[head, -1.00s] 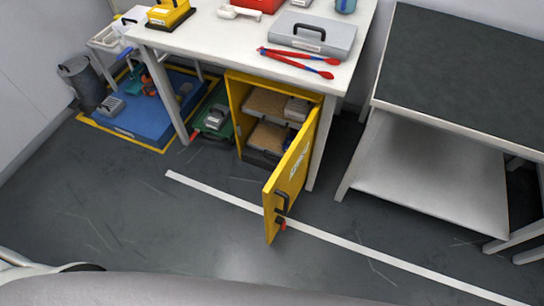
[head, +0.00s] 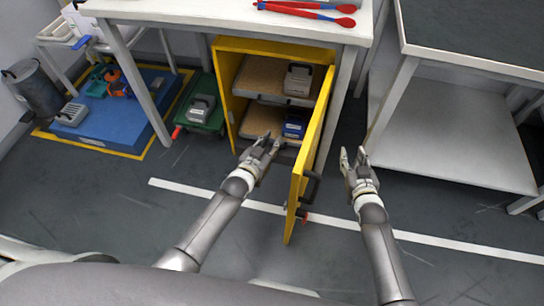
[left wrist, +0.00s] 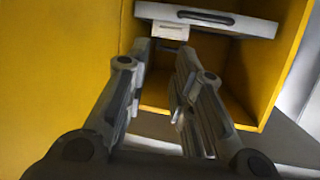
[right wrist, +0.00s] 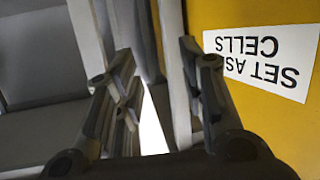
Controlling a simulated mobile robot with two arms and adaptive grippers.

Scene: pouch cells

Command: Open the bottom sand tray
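The yellow cabinet (head: 228,100) stands under the white table with its door (head: 304,150) swung open. Inside are an upper sand tray (head: 262,76) and the bottom sand tray (head: 258,121), both sand-coloured on top. A grey box sits on the upper tray and a blue box (head: 294,125) on the bottom one. My left gripper (head: 269,143) is open and empty before the cabinet's lower opening. A grey tray front with a dark slot (left wrist: 205,18) shows beyond its fingers in the left wrist view; I cannot tell which tray. My right gripper (head: 353,153) is open and empty, right of the door.
The door's dark handle (head: 312,187) sticks out near the floor line. A green cart (head: 203,119) stands left of the cabinet, beside a blue mat (head: 108,122). A dark-topped bench (head: 465,40) with a low shelf (head: 450,155) stands right. The front floor is clear.

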